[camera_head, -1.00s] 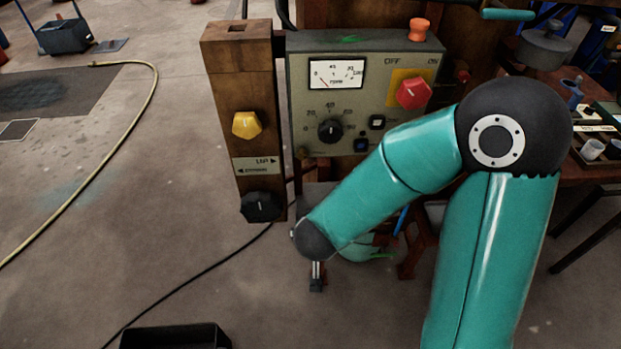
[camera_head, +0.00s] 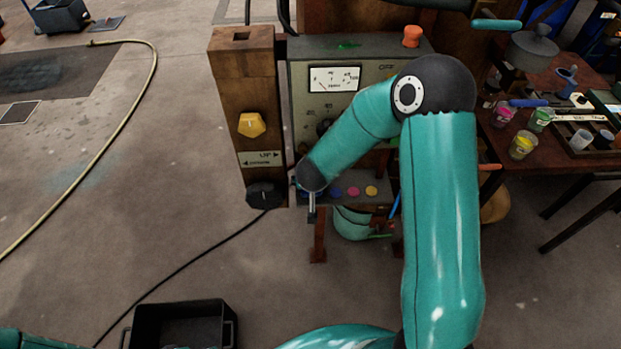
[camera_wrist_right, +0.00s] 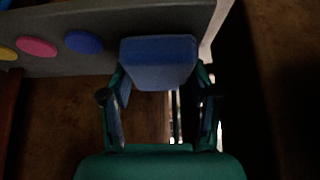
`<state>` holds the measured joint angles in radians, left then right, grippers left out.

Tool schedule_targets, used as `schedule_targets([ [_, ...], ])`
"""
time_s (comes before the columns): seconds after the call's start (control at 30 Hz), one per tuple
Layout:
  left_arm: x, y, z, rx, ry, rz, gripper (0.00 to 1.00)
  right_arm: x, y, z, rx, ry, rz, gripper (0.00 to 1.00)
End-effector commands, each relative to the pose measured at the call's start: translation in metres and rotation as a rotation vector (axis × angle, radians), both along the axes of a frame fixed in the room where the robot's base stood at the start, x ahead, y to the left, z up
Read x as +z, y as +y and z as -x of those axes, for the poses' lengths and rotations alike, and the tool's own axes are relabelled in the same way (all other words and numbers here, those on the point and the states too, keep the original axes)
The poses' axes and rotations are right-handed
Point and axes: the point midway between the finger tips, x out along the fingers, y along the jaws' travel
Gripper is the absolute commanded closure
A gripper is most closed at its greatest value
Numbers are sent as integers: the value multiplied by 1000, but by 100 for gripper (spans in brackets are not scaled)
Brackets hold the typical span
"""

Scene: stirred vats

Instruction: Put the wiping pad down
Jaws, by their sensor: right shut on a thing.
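The wiping pad (camera_wrist_right: 159,62), a blue block, sits between the fingers of my right gripper (camera_wrist_right: 160,92) in the right wrist view. The gripper is shut on it. In the wrist view the pad is in front of a grey ledge with coloured discs; whether it touches the ledge I cannot tell. In the head view my right gripper (camera_head: 312,212) hangs small below the dark wrist, in front of the machine's lower part, and the pad cannot be made out there. My left gripper is out of view.
The grey ledge (camera_wrist_right: 130,62) carries coloured discs. Above it stands the control panel (camera_head: 300,95), beside a wooden post (camera_head: 245,90). A black bin (camera_head: 145,325) is on the floor at the bottom. A table (camera_head: 512,160) with cups and pots stands right. The left floor is mostly clear.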

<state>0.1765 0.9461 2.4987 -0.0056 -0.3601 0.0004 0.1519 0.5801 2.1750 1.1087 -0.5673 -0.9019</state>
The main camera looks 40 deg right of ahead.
Motion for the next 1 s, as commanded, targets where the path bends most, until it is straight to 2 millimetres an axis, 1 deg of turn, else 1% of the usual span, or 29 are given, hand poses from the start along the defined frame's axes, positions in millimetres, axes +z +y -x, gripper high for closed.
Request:
schedule_targets([
  [0.03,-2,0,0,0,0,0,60,-4,1,1,3,3,0,66],
  [0.23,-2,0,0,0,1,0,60,-4,1,1,2,2,0,66],
  [0.37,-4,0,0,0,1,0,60,-7,1,2,3,3,0,66],
  [0.4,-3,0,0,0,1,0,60,-6,1,1,2,2,0,32],
  [0.43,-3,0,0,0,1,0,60,-6,1,1,2,2,0,28],
  [0.77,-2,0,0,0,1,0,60,-5,1,1,2,2,-1,28],
  [0.87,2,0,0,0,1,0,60,1,2,2,3,2,0,28],
  [1.0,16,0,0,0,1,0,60,16,7,9,4,2,-1,28],
])
